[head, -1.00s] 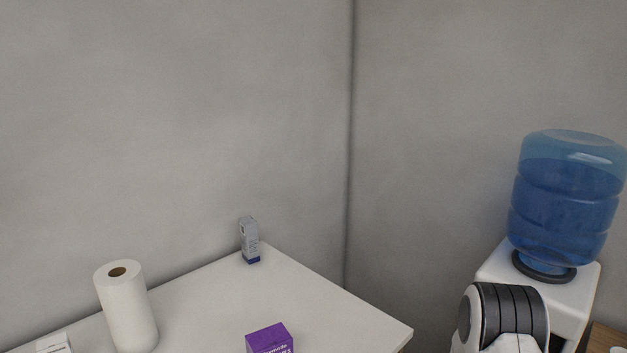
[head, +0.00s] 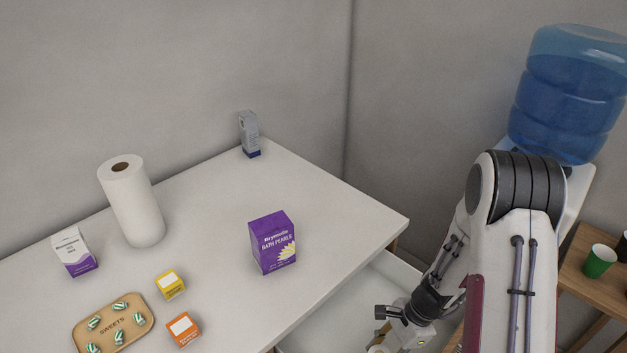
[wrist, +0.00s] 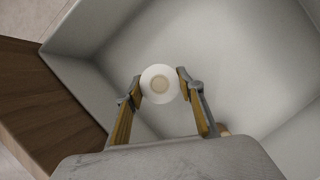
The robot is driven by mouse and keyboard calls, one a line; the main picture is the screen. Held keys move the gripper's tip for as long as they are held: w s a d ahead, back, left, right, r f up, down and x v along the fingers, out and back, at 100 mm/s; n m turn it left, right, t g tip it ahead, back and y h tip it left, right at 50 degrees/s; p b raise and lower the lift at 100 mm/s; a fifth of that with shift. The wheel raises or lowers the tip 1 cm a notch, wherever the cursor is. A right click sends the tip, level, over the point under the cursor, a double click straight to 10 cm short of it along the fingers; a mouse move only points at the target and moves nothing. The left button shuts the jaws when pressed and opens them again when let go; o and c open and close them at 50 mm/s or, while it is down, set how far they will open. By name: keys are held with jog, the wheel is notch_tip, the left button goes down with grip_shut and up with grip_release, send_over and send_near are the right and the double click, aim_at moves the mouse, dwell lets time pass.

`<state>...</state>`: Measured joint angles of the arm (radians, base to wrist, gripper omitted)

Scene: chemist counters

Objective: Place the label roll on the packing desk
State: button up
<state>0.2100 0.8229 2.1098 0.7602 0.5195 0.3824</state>
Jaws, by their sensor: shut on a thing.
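The label roll (wrist: 159,84) is a small white ring with a beige core, seen end-on in the wrist view. My gripper (wrist: 160,80) is shut on it, with one finger on each side. The roll is over the inside of a pale, open drawer (wrist: 215,45); I cannot tell if it touches the bottom. In the head view my arm reaches down beside the white desk (head: 340,220) to the open drawer, and my gripper is mostly cut off by the lower edge.
On the desk stand a paper towel roll (head: 133,205), a purple box (head: 272,242), a grey box (head: 249,134), a white-and-purple box (head: 74,252), small yellow (head: 170,286) and orange (head: 184,330) boxes, and a sweets tray (head: 82,327). The desk's right part is clear. A water cooler (head: 568,100) stands right.

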jog(key=shift+f, duration=0.15)
dwell(0.3)
jog(key=shift+f, duration=2.75)
jog(key=shift+r, duration=4.05)
jog(key=shift+f, duration=4.4)
jog(key=shift+r, duration=0.1)
jog(key=shift+r, duration=2.95)
jog(key=shift+f, duration=0.25)
